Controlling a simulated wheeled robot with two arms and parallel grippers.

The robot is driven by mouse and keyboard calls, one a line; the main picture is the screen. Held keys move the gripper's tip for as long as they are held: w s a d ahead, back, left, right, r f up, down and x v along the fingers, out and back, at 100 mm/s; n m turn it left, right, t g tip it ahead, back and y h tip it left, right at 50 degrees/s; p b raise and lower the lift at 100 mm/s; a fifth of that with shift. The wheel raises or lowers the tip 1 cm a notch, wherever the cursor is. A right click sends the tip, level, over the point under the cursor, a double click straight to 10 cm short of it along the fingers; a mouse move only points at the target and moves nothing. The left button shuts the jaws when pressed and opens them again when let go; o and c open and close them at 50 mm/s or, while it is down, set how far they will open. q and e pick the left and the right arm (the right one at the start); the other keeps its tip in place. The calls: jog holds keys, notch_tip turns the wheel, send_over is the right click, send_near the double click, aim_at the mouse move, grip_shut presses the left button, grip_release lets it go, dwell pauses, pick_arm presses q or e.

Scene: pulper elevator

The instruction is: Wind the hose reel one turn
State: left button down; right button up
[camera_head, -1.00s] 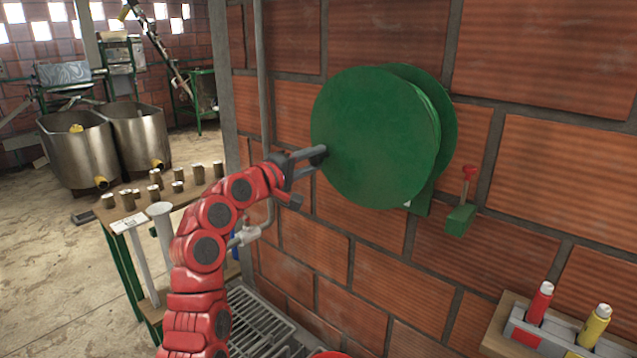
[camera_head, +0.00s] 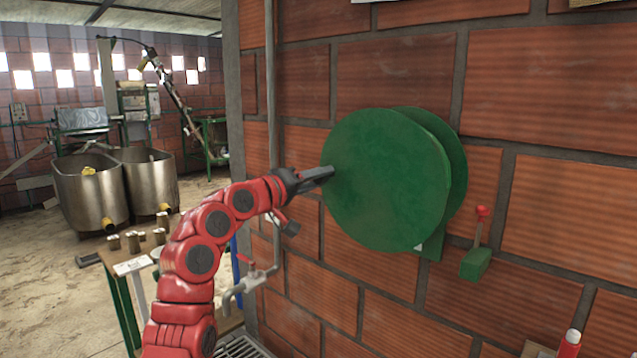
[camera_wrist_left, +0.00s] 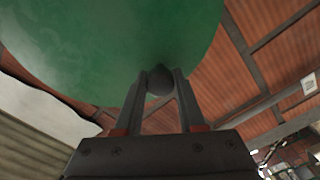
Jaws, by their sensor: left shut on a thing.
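The green hose reel (camera_head: 385,180) is mounted on the brick wall, its round face toward me. My left gripper (camera_head: 328,174) is at the left edge of the reel's face. In the left wrist view its two fingers are shut on a dark, rounded crank knob (camera_wrist_left: 160,80) in front of the green reel disc (camera_wrist_left: 110,45). In the head view the knob is hidden by the fingers. My right gripper is in neither view.
A green bracket with a red-topped lever (camera_head: 478,245) is on the wall right of the reel. A pipe with a valve (camera_head: 252,280) runs below my left arm. A table with small cups (camera_head: 133,240) stands at left, with metal tanks (camera_head: 92,190) behind.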

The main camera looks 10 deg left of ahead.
pick_arm(q)
jog(key=c, duration=0.5)
grip_release()
jog(key=b+v, duration=0.2)
jog(key=v, duration=1.5)
jog(key=shift+s+b, duration=0.2)
jog(key=shift+b, duration=0.2)
jog(key=shift+a, duration=0.1)
